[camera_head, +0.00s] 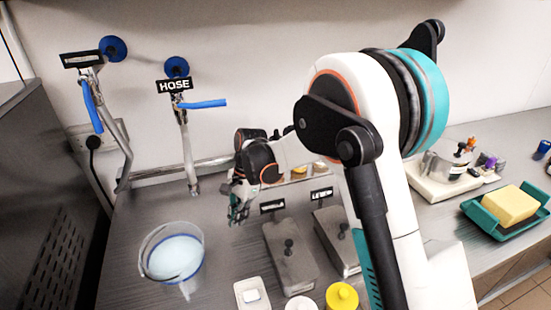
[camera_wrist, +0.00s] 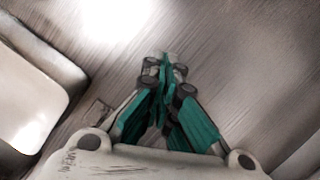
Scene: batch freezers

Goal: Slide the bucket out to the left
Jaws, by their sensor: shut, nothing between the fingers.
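A clear bucket (camera_head: 158,262) with whitish-blue contents stands on the metal counter at the left in the head view. My gripper (camera_head: 238,214) is above the counter, to the right of the bucket and apart from it. In the wrist view my gripper (camera_wrist: 165,65) has its teal fingers shut together with nothing between them, over bare metal. The bucket cannot be made out for certain in the wrist view.
Lidded metal containers (camera_head: 290,258) stand right of my gripper. A small white tray (camera_head: 251,294) and a yellow-lidded jar (camera_head: 342,296) are at the front. Two hose taps (camera_head: 186,140) hang over the counter's back. A dark metal machine (camera_head: 45,200) borders the left. Bare counter lies between bucket and gripper.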

